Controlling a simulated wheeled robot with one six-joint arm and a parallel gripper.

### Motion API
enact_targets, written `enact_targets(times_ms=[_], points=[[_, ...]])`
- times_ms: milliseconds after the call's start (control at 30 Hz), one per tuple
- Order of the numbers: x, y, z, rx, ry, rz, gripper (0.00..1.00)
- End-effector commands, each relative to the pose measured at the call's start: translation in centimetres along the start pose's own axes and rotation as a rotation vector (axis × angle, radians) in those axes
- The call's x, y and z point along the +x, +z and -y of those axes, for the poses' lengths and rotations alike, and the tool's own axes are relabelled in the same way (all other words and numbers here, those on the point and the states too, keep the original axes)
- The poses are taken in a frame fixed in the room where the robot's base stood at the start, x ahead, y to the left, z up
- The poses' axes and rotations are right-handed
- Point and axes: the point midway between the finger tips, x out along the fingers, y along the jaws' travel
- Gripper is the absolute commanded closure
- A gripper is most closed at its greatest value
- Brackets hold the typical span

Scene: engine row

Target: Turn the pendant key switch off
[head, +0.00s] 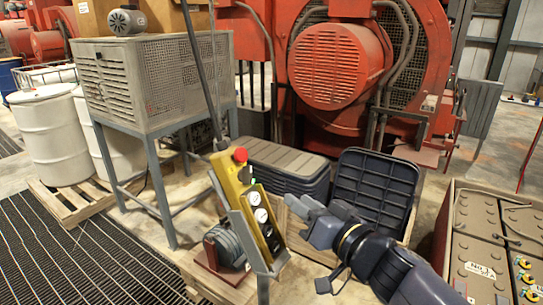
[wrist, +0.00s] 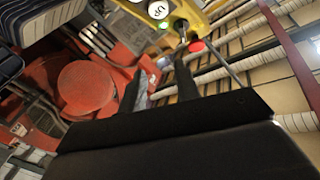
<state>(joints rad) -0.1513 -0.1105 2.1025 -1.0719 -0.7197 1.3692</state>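The yellow pendant (head: 232,180) stands tilted in a grey holder, with a red button on top and several round controls down its face. The pendant also shows at the top of the wrist view (wrist: 205,18).
A dark ribbed crate (head: 375,185) and stacked grey lids (head: 285,165) stand behind my gripper. A motor-like part (head: 225,245) sits left of the holder. A battery crate (head: 450,210) is at right. A large red engine (head: 335,65) fills the back.

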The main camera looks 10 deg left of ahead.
Motion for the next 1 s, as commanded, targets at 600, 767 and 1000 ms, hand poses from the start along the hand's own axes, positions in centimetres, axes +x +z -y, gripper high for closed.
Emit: enact_targets(times_ms=[600,767,1000], points=[[5.8,0.5,4.5,0.03,-0.165,0.06,0.69],[8.5,0.6,4.9,0.031,-0.162,0.058,0.69],[10.8,0.6,5.2,0.029,-0.16,0.056,0.69]])
